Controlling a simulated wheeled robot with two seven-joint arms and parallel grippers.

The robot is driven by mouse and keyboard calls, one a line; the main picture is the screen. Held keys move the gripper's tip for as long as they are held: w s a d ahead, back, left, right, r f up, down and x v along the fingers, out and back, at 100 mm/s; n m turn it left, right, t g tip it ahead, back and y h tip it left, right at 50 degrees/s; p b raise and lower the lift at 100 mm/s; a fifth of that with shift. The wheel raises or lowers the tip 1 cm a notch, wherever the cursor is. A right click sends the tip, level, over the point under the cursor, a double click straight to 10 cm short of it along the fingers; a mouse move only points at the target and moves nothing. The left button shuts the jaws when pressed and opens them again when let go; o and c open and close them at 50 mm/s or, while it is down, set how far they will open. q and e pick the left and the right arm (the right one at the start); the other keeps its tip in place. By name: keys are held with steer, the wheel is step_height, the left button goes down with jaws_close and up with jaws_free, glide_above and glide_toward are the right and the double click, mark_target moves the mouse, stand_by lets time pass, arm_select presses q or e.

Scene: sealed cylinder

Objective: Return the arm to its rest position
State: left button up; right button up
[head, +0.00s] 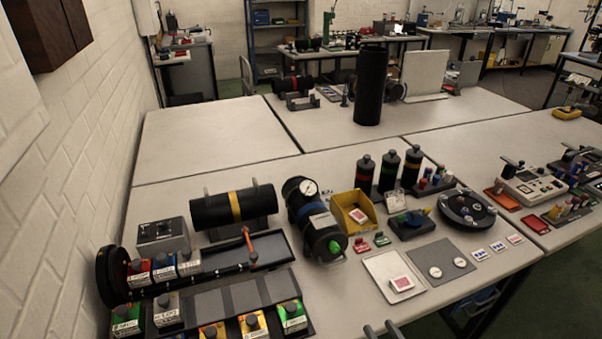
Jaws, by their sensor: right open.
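My right gripper (381,328) shows only as two grey fingertips at the bottom edge, right of the middle. The tips stand apart, with nothing seen between them. The rest of my right arm is out of the picture. The fingertips appear in front of the table's near edge, below the white tray (375,268). My left gripper is not in view. A black cylinder with a gauge (313,218) lies on the table, its green-marked end toward me. It is clear of the gripper.
A black cylinder with a yellow band (236,206) lies on a stand at left. Black bottles (389,171), a yellow bin (353,212) and a round black holder (467,209) stand at right. Labelled blocks (292,316) fill the front left. A white brick wall (75,150) borders the left.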

steer(key=s+d+f+g+h, duration=0.1)
steer(key=s+f+g, duration=0.15)
steer(key=f, duration=0.65)
steer(key=s+d+f+g+h+b, duration=0.15)
steer(key=s+f, duration=0.25)
steer(key=f, duration=0.5)
steer(key=s+d+f+g+h, duration=0.1)
steer(key=s+f+g, duration=0.2)
steer(key=f, duration=0.6)
arm_select(q)
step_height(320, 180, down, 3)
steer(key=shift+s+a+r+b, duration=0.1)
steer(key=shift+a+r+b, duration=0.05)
steer(key=shift+b, duration=0.35)
arm_select(e)
steer(key=s+f+g+h, duration=0.1)
steer(key=s+f+g, duration=0.3)
steer(key=s+f, duration=0.4)
steer(key=s+d+f+n+g+h, duration=0.1)
steer(key=s+f+g, duration=0.3)
steer(key=s+f, duration=0.4)
steer(key=s, duration=0.7)
steer(key=shift+s+n+g, duration=0.3)
steer(key=shift+s, duration=0.05)
